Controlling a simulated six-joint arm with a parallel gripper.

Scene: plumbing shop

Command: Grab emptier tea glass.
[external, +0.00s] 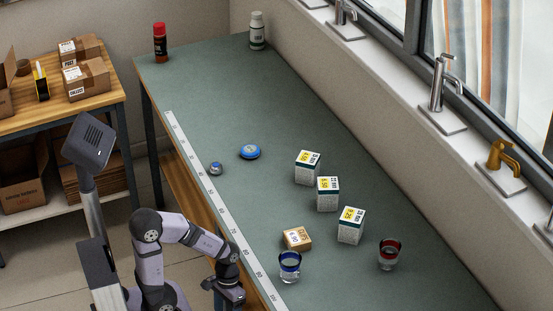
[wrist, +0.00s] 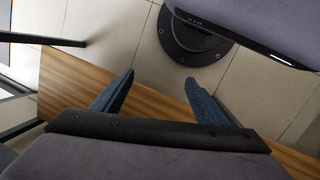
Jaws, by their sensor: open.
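A glass with a blue band (external: 289,268) stands upright near the bench's front edge, on its lower part. A glass with a red band (external: 389,255) stands upright farther right, toward the wall side. The picture is too small to compare how full the two glasses are. My gripper (external: 230,298) hangs beside the bench's front edge, left of the blue-banded glass and apart from it. In the wrist view my gripper (wrist: 158,97) has its two fingers spread wide with nothing between them. Neither glass shows in the wrist view.
A small brown box (external: 297,238) stands close behind the blue-banded glass. A white box (external: 350,225) stands between the glasses, with two more white boxes behind. A ruler strip (external: 215,205) runs along the front edge. The bench's far half is mostly clear.

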